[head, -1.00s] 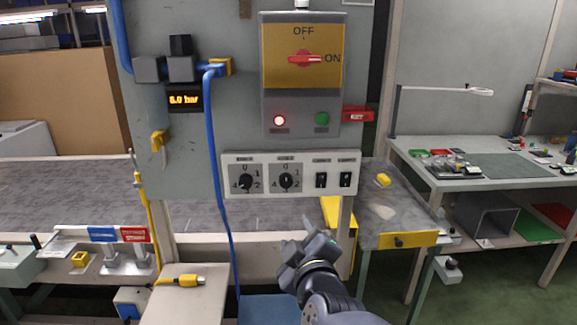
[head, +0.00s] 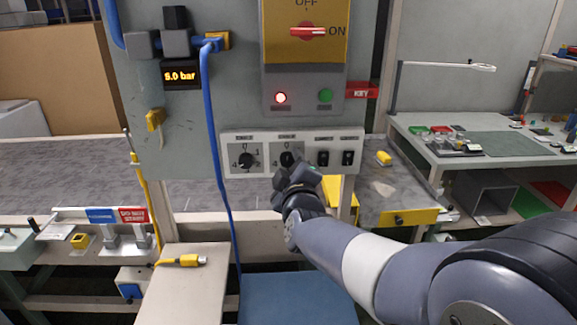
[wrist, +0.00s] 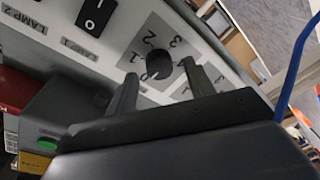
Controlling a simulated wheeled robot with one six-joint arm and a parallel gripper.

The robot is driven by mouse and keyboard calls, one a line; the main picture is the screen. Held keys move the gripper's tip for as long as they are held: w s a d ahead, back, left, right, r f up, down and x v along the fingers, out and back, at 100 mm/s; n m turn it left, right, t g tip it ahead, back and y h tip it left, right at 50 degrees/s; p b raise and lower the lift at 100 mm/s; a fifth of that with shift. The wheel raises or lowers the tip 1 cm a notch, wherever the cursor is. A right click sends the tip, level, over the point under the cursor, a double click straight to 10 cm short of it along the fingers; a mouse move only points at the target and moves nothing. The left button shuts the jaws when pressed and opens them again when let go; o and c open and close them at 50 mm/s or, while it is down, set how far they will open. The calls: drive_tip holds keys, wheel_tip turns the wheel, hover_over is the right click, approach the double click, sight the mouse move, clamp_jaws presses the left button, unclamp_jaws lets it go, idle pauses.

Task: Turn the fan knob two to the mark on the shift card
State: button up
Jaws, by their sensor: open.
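Fan knob two, the right-hand black dial (head: 287,159) on the white switch panel (head: 228,138), is partly covered by my gripper (head: 296,176) in the head view. In the wrist view, the round black knob (wrist: 159,63) sits on a grey plate with printed numbers. My gripper (wrist: 160,72) is open, with one finger on each side of the knob in the picture. I cannot tell whether the fingers touch it. The knob's pointer is not clear from here. I cannot make out a shift card.
The left dial (head: 245,160) is beside it, and two black rocker switches (head: 323,158) are to the right. A blue hose (head: 208,120) hangs left of the dials. The red main switch (head: 307,31) is above.

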drive_tip(key=shift+w, duration=0.35)
drive_tip(key=c, duration=1)
